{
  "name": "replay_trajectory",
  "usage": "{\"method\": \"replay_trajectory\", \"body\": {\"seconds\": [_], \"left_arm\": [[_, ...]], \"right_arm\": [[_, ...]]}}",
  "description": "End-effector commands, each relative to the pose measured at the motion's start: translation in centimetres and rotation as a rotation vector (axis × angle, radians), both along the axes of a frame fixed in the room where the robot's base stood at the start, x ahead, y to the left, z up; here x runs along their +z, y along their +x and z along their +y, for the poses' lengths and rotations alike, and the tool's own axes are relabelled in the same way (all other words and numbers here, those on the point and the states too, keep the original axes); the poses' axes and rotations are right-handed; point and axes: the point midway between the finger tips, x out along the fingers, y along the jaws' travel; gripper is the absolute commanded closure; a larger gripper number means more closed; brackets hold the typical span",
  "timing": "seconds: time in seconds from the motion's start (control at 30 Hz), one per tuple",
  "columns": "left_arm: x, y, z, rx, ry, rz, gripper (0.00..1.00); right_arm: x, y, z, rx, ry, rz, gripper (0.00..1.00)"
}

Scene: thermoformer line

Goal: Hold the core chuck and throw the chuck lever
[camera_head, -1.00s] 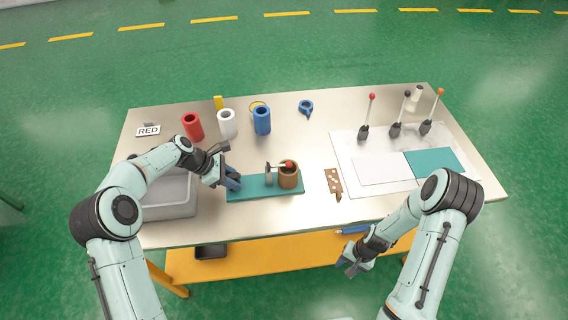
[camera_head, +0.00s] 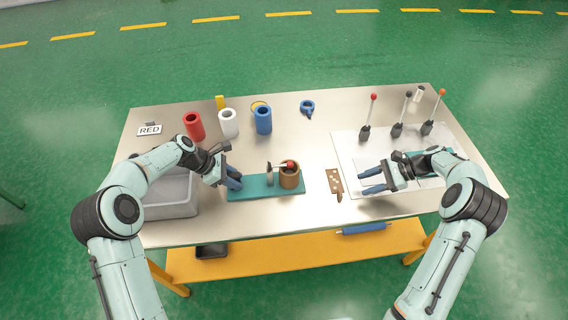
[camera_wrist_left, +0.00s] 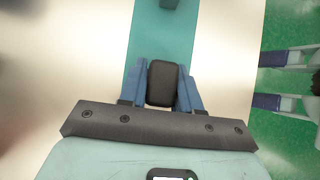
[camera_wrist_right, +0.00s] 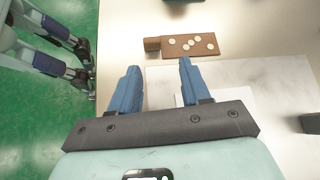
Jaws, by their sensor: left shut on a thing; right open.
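The core chuck fixture has a teal base plate (camera_head: 250,189) on the table, with a brown cylinder (camera_head: 289,179) at its right end. A lever with a red knob (camera_head: 290,164) lies at the cylinder's top, beside an upright grey disc (camera_head: 269,173). My left gripper (camera_head: 234,181) is at the plate's left end, shut on a black block (camera_wrist_left: 162,84) that shows between its fingers in the left wrist view. My right gripper (camera_head: 370,181) is open and empty over the white mat, right of the fixture, its fingers pointing left.
A brown plate with pale dots (camera_head: 334,182) lies between my right gripper and the fixture. A grey bin (camera_head: 172,206) is at left. Red (camera_head: 195,126), white (camera_head: 228,123) and blue (camera_head: 263,120) rolls stand behind. Upright levers (camera_head: 398,116) stand at the back right.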

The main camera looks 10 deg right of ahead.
Motion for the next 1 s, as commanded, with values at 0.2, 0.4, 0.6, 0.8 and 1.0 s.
{"method": "replay_trajectory", "body": {"seconds": [0.2,0.4,0.6,0.8,1.0], "left_arm": [[0.1,0.0,0.0,0.001,-0.001,-0.001,1.00],[0.1,0.0,0.0,0.002,-0.001,-0.001,1.00],[0.1,0.0,0.0,0.001,-0.001,0.000,1.00],[0.1,0.0,0.0,0.001,-0.001,-0.001,1.00],[0.1,0.0,0.0,0.001,-0.001,-0.001,1.00]], "right_arm": [[2.2,5.6,9.6,0.025,0.402,0.099,0.53],[4.0,7.1,13.1,0.057,0.594,0.160,0.53],[4.5,7.3,14.9,0.066,0.633,0.175,0.53],[4.5,7.3,18.7,0.067,0.631,0.175,0.53],[4.4,7.3,22.5,0.067,0.629,0.174,0.53]]}}
